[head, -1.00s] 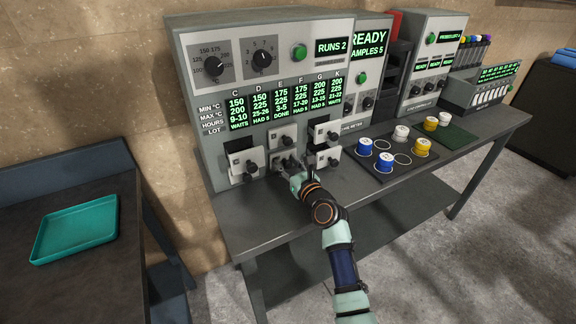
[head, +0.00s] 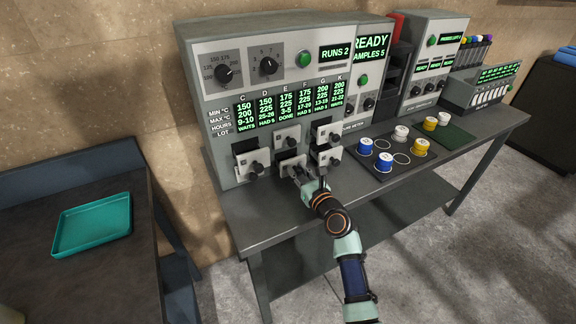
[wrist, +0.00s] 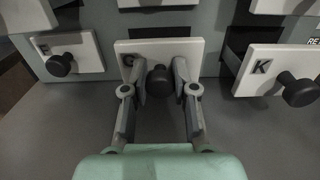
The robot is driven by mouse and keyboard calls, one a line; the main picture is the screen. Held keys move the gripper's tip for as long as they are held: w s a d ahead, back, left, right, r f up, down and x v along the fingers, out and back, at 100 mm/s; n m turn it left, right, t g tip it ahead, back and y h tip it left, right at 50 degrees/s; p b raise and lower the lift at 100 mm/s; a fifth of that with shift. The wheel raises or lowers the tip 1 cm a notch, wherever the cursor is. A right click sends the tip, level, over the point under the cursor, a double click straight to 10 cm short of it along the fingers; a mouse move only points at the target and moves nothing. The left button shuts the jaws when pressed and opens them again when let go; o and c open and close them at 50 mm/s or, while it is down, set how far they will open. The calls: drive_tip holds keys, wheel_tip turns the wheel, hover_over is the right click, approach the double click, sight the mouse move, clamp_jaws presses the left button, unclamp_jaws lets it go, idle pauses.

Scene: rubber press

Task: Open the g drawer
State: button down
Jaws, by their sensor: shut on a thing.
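The g drawer has a pale front plate (wrist: 128,48) marked with a letter G, partly covered by my gripper. It is at the bottom middle of the press in the wrist view, and it also shows in the head view (head: 283,168). A dark gap shows above its plate; how far out it stands I cannot tell. Its round black knob (wrist: 159,80) sits between my fingers. My gripper (wrist: 160,85) is shut on this knob from both sides. In the head view my gripper (head: 300,174) is at the lower row of drawers, with the knob hidden.
The K drawer (wrist: 265,70), to the right, stands out from the panel. Another drawer (wrist: 85,48) is on the left. The press (head: 212,90) stands on a grey bench (head: 265,215). A teal tray (head: 92,225) lies left; colored pots (head: 384,162) stand right.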

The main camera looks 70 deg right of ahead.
drive_tip(key=c, duration=0.9)
unclamp_jaws()
drive_tip(key=v, duration=1.2)
